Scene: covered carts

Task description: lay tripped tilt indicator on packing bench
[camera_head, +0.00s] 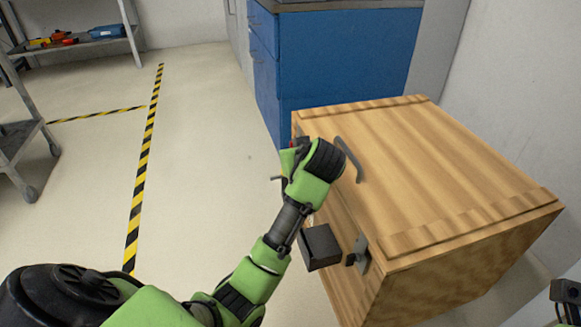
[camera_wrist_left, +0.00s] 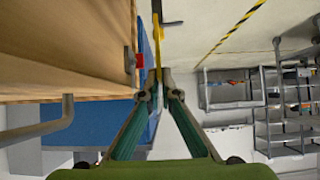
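A wooden crate (camera_head: 430,170) stands at the right, with a grey bar handle on its lid. My left gripper (camera_head: 298,158) is at the crate's far left edge, partly hidden by its own wrist. In the left wrist view its fingertips (camera_wrist_left: 160,92) are close together, with a narrow gap. A thin yellow strip (camera_wrist_left: 157,50) shows in line with that gap; I cannot tell whether it is between the fingers or behind them. A small red patch (camera_wrist_left: 138,62) is on the crate's edge beside the fingertips. I cannot identify the tilt indicator with certainty. A dark part (camera_head: 565,292), seemingly my right gripper, is cut off at the right edge.
A blue cabinet (camera_head: 335,60) with a grey top stands behind the crate. A dark block (camera_head: 320,247) and a metal latch (camera_head: 359,254) are on the crate's near side. A shelf (camera_head: 75,42) with tools stands at back left. The floor between is clear, marked with striped tape (camera_head: 146,150).

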